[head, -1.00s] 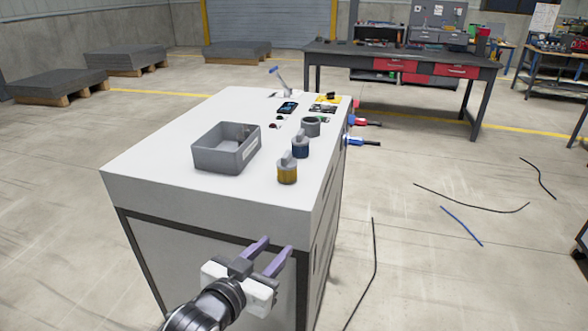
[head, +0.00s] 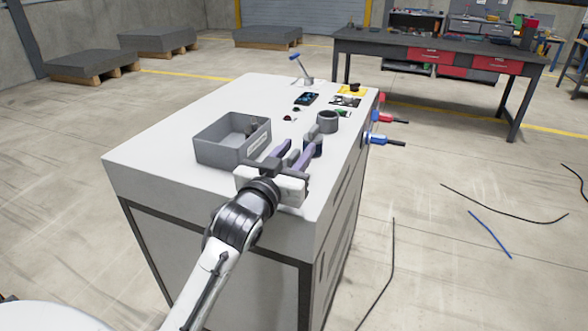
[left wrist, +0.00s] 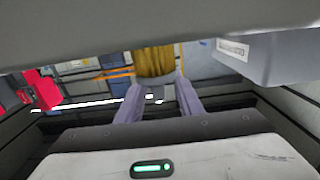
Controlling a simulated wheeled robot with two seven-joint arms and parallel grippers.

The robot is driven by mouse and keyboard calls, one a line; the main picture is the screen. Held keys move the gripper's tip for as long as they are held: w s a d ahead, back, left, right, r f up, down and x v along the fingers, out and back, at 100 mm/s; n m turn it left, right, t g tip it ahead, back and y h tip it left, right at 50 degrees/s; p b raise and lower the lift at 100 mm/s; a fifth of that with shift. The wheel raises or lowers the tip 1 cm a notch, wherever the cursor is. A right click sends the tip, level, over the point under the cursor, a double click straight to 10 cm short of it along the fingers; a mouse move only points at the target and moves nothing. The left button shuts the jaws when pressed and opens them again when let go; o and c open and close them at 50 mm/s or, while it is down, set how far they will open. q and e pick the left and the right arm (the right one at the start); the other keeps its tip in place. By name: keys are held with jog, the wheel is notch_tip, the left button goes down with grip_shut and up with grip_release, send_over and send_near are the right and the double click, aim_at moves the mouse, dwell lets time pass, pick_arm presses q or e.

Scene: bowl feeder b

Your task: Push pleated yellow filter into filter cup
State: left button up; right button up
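The pleated yellow filter (left wrist: 155,62) shows at the top of the left wrist view, with a grey piece below it between the fingertips. In the head view it is hidden behind my left gripper (head: 298,148). This gripper is at the near right end of the white cabinet top, its two purple fingers apart around the filter's place. I cannot tell whether they touch it. It also shows in the left wrist view (left wrist: 158,86). A round grey cup (head: 328,122), likely the filter cup, stands farther back. My right gripper is not in view.
The cabinet top (head: 160,135) is clear at the left.

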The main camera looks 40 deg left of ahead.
pick_arm(q)
jog(key=shift+x, duration=1.25)
grip_shut()
